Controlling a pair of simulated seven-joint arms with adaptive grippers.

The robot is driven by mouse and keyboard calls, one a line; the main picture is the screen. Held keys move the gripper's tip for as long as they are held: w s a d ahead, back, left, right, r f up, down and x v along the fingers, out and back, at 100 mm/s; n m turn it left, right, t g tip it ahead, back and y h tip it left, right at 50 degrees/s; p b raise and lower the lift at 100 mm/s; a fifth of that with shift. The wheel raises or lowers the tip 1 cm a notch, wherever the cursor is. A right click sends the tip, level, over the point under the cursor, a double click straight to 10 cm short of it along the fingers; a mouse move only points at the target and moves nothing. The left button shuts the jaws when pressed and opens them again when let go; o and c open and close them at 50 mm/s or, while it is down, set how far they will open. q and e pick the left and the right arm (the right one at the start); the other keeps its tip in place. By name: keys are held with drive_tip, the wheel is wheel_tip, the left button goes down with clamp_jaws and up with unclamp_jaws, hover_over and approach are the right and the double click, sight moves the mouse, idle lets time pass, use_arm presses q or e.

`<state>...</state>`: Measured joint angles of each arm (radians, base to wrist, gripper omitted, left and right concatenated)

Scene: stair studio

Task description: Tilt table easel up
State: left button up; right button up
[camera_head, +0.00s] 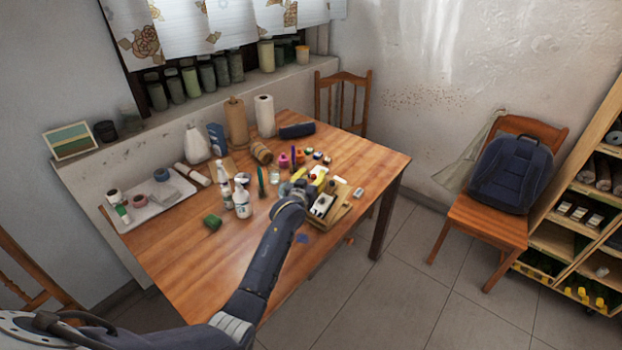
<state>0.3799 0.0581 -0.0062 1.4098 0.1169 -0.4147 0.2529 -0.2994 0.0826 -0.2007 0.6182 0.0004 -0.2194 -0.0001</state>
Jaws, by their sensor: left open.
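The small light-wood table easel (341,214) lies low near the right front edge of the wooden table. A pale panel with dark marks shows on it, and my arm hides its left part. My left gripper (301,183) is open at the easel's upper left side, above the tabletop. Its fingers are small and partly hidden by the wrist, so I cannot tell whether they touch the easel. My right gripper is out of view.
Paint jars crowd behind the gripper. A white tray (150,205) lies far left. The table's front left is clear. A chair with a backpack (512,173) stands right.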

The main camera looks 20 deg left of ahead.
use_arm(q)
drive_tip(key=s+r, duration=0.1)
drive_tip(key=s, duration=1.1)
drive_tip(key=shift+r, duration=0.35)
drive_tip(key=shift+d, duration=0.1)
